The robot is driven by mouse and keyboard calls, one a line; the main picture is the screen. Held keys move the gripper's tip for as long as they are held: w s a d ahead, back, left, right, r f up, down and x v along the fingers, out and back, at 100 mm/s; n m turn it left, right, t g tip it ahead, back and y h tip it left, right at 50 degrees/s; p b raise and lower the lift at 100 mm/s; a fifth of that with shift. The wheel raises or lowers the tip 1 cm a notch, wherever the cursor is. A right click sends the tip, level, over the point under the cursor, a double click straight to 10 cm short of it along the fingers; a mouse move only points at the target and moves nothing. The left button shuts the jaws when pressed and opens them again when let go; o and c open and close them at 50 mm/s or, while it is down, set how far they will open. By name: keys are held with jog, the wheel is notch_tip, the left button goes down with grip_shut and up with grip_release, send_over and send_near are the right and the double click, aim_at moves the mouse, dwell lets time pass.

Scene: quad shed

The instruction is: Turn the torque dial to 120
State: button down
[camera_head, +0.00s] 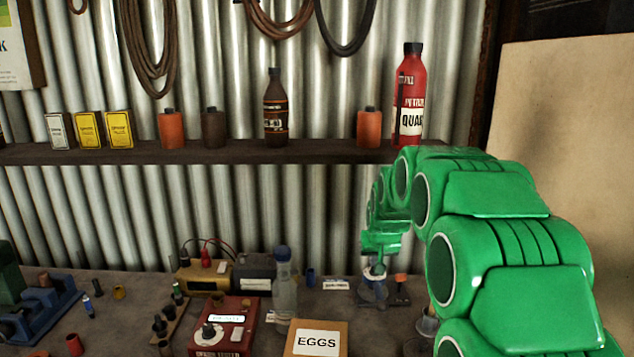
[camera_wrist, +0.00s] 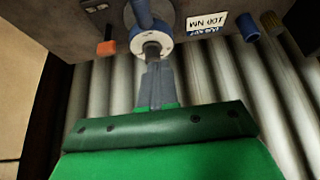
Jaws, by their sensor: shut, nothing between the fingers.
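My green gripper (camera_head: 378,262) points down at the back right of the bench, over a blue-grey device (camera_head: 374,289). In the wrist view my gripper's grey fingers (camera_wrist: 153,64) are together and empty. Their tips are at or just short of a white-rimmed round part (camera_wrist: 150,42) with a dark centre, which looks like the torque dial. I cannot tell whether they touch it. A blue part (camera_wrist: 141,14) of the device joins it. The dial's own marks are too small to read.
A clear bottle (camera_head: 285,290), an "EGGS" box (camera_head: 316,342) and a red box (camera_head: 228,322) with a black knob stand left of the device. An orange-tipped part (camera_wrist: 106,47) and a blue cylinder (camera_wrist: 247,27) are near the dial. A shelf (camera_head: 200,151) runs behind.

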aim_at(376, 275)
notch_tip(376, 275, up, 2)
jog(key=shift+r, duration=0.1)
notch_tip(376, 275, down, 6)
jog(key=d, duration=0.2)
jog(key=shift+w+d, duration=0.25)
jog(key=shift+w, duration=0.15)
dwell(0.7)
jog(key=shift+s+a, duration=0.1)
jog(key=shift+a, duration=0.5)
dwell(0.7)
jog(key=shift+a, duration=0.55)
dwell(0.3)
